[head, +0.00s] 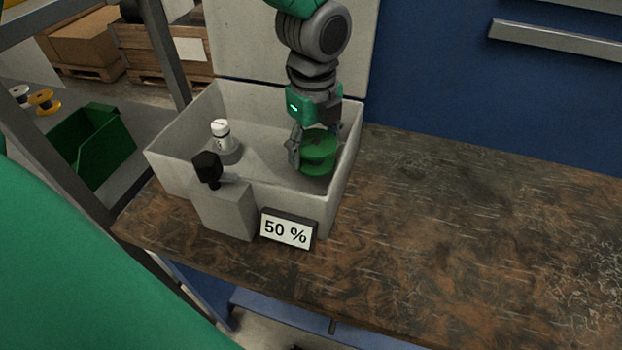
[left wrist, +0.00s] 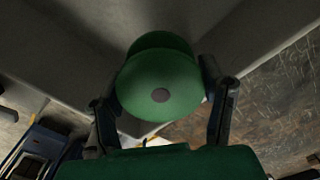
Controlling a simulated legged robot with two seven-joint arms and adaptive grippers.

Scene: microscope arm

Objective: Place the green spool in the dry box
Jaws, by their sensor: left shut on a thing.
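The green spool (head: 318,158) is inside the right part of the dry box (head: 172,160), an open grey box on the table with its lid raised behind it. My left gripper (head: 309,147) is shut on the spool and points down into the box. In the left wrist view the spool (left wrist: 160,85) sits between the two fingers of the gripper (left wrist: 165,105). I cannot tell whether the spool touches the box floor. My right gripper is not in view.
A white-capped bottle (head: 221,132) stands inside the box at the left. A black knob (head: 207,168) and a "50 %" display (head: 287,230) are at the box front. The brown table (head: 450,220) is clear to the right. A green bin (head: 95,145) and yellow spool (head: 44,100) are at far left.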

